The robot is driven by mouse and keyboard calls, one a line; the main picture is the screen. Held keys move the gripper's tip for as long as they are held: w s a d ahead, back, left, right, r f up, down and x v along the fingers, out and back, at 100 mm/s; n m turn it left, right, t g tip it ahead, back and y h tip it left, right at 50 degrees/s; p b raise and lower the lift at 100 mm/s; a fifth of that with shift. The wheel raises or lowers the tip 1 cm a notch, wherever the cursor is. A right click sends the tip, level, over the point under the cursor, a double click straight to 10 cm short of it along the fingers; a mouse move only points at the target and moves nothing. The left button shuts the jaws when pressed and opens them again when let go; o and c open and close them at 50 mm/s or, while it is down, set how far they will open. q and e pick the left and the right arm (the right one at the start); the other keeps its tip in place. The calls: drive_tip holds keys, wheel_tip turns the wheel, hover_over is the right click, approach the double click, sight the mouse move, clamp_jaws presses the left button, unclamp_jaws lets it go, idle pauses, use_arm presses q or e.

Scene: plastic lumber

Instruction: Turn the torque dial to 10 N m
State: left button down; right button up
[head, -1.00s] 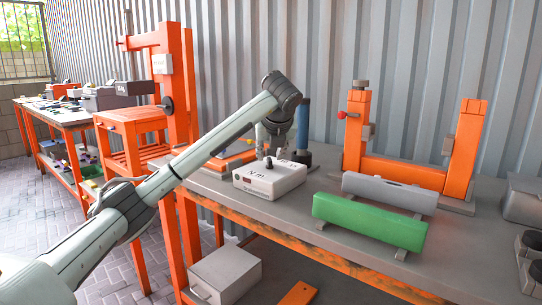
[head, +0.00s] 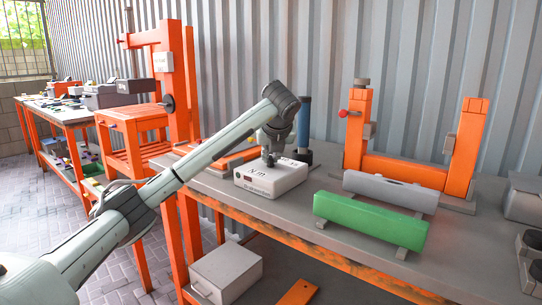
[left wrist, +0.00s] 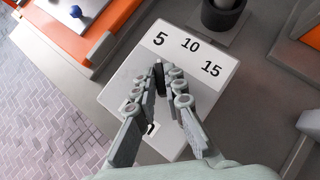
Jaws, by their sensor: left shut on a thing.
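The white torque box (head: 271,178) marked "N m" sits on the grey bench, with a small dark display on its front. In the left wrist view its top (left wrist: 187,52) carries the numbers 5, 10 and 15. My left gripper (head: 268,161) points down over the box. In the left wrist view the gripper (left wrist: 165,78) is shut on the dark dial (left wrist: 159,77), whose visible end lies just below the 5. The fingers hide much of the dial and the lower part of the box top. My right gripper is not in view.
A green block (head: 370,222) and a grey block (head: 390,191) lie right of the box. An orange frame (head: 405,170) stands behind them. A dark cylinder (head: 303,130) stands close behind the box. An orange stand rises at the left.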

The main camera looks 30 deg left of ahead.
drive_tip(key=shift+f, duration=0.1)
use_arm(q)
drive_tip(key=m+h+b, duration=0.1)
drive_tip(key=m+t+h+b, duration=0.1)
drive_tip(key=m, duration=0.1)
drive_tip(key=shift+s+a+f, duration=0.1)
drive_tip(key=shift+s+a, duration=0.05)
drive_tip(key=shift+a, duration=0.05)
drive_tip(key=shift+m+t+h, duration=0.3)
drive_tip(key=shift+m+h, duration=0.1)
drive_tip(key=shift+a+m+h, duration=0.1)
drive_tip(key=shift+m+h, duration=0.5)
drive_tip(key=shift+m, duration=0.2)
drive_tip(key=shift+a+m+t+h, duration=0.1)
drive_tip(key=shift+m+t+h, duration=0.2)
drive_tip(key=shift+m+h, duration=1)
drive_tip(key=shift+m, duration=0.4)
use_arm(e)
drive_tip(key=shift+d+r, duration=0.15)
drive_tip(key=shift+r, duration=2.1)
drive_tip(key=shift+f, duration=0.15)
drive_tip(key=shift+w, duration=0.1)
use_arm(q)
drive_tip(key=c, duration=1.6)
unclamp_jaws()
